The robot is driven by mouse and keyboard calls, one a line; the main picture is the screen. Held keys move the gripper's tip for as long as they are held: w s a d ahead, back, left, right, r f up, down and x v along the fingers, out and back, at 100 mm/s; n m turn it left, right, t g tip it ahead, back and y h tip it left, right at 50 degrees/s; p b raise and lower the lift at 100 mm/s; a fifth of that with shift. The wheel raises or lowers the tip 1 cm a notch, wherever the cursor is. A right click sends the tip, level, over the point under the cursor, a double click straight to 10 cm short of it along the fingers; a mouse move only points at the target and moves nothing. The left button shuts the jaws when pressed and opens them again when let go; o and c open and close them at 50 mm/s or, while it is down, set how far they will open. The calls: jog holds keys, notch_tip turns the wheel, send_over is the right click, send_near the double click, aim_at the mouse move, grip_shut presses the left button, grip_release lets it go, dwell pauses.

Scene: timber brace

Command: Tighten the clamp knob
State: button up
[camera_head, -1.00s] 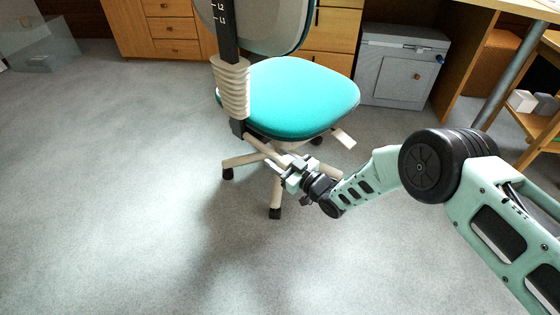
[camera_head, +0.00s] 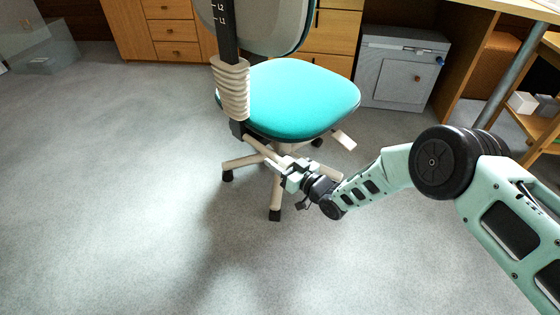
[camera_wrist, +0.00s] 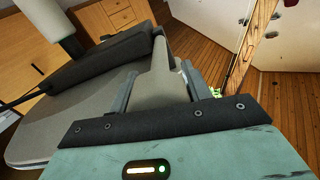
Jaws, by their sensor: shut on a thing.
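The teal-seated office chair (camera_head: 300,98) stands in the middle of the head view, with a pale ribbed sleeve (camera_head: 232,90) around its black back post. My gripper (camera_head: 279,164) is low at the chair's near side, below the seat and by the pale bar under the post. In the wrist view, my gripper (camera_wrist: 160,78) is shut on a pale, tapered grey-beige part (camera_wrist: 162,85), which lies between the two fingers. I take this part to be the clamp knob, but its full shape is hidden by the fingers and the gripper body.
The chair's star base (camera_head: 276,196) with black casters spreads below my gripper. A pale lever (camera_head: 343,139) sticks out under the seat's right side. A grey cabinet (camera_head: 402,68) and wooden drawers stand behind. The carpet at left and front is clear.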

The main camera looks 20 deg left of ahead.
jog(key=o, duration=1)
jog(key=shift+d, duration=0.1)
jog(key=p+v, duration=0.6)
jog(key=v, duration=1.1)
jog(key=shift+s+d, duration=0.1)
jog(key=shift+s, duration=0.1)
